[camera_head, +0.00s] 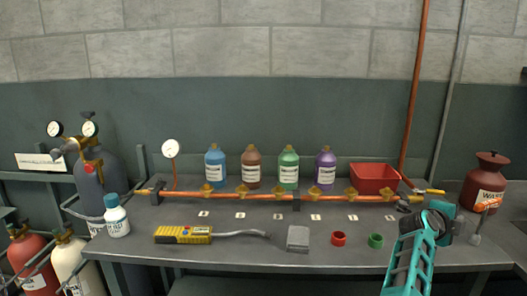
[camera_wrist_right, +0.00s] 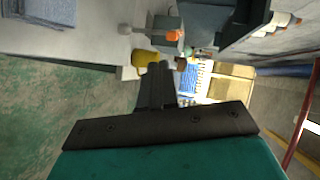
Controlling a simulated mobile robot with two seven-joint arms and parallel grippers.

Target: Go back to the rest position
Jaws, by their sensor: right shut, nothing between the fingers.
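My right arm (camera_head: 408,262), teal with a ladder-like link, rises from the bottom right of the head view in front of the bench. Its wrist overlaps the right end of the bench top. In the right wrist view my right gripper (camera_wrist_right: 157,72) has its dark fingers together, with nothing between them. The fingertips are hard to make out in the head view. My left gripper is in neither view.
The grey bench (camera_head: 255,255) carries a copper manifold (camera_head: 330,197), several bottles, a red bin (camera_head: 374,178), a yellow tool (camera_head: 183,235), a grey block (camera_head: 298,238), a red ring (camera_head: 338,239) and a green ring (camera_head: 375,241). A dark red canister (camera_head: 484,183) stands right of my wrist.

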